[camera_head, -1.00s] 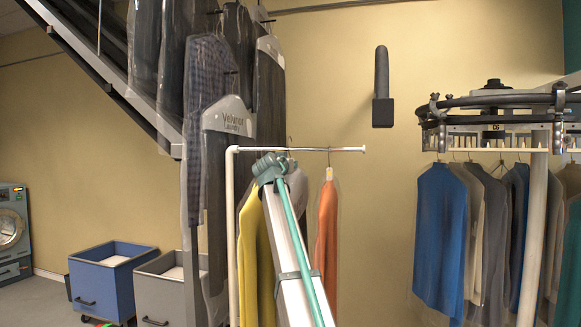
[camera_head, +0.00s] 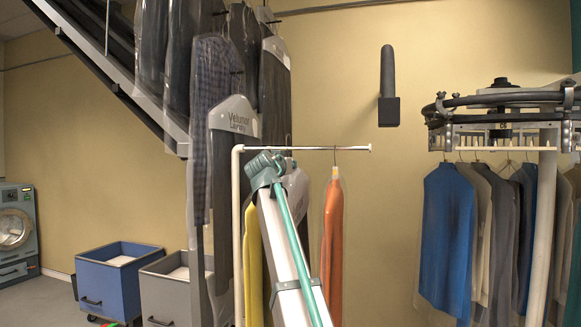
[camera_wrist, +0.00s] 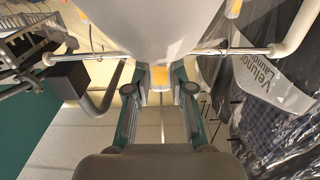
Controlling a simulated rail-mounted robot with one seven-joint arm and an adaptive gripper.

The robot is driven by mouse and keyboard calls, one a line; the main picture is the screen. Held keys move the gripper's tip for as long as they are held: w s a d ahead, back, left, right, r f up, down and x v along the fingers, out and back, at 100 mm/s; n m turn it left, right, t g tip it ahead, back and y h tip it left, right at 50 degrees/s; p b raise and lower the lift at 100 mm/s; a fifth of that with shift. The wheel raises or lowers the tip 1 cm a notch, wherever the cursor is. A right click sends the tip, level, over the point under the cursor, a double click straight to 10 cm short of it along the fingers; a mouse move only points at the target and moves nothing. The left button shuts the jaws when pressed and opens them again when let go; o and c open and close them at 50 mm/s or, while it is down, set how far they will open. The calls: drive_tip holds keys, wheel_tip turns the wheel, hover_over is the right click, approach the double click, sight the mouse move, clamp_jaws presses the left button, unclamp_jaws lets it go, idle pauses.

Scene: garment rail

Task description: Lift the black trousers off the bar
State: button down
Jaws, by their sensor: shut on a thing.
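In the wrist view, my gripper (camera_wrist: 160,90) is shut at the neck of a hanger with an orange-yellow tag (camera_wrist: 160,76). A large pale cover (camera_wrist: 150,25) fills the top of that view, just past the fingers. In the head view, a pale-shouldered cover (camera_head: 298,187) hangs close behind my arm, near the bar (camera_head: 310,148). The black trousers cannot be made out plainly; my arm and the covers hide that area. The fingertips are hidden in the head view. Whether the hanger's hook touches the bar cannot be told.
A yellow garment (camera_head: 253,260) and an orange garment (camera_head: 333,235) hang on either side of my arm. Bagged dark clothes (camera_head: 230,160) crowd the left. A conveyor with clothes (camera_head: 447,225) stands at the right.

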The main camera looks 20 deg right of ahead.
drive_tip(key=v, duration=3.2)
drive_tip(key=shift+r, duration=0.2)
idle(0.6)
idle(0.5)
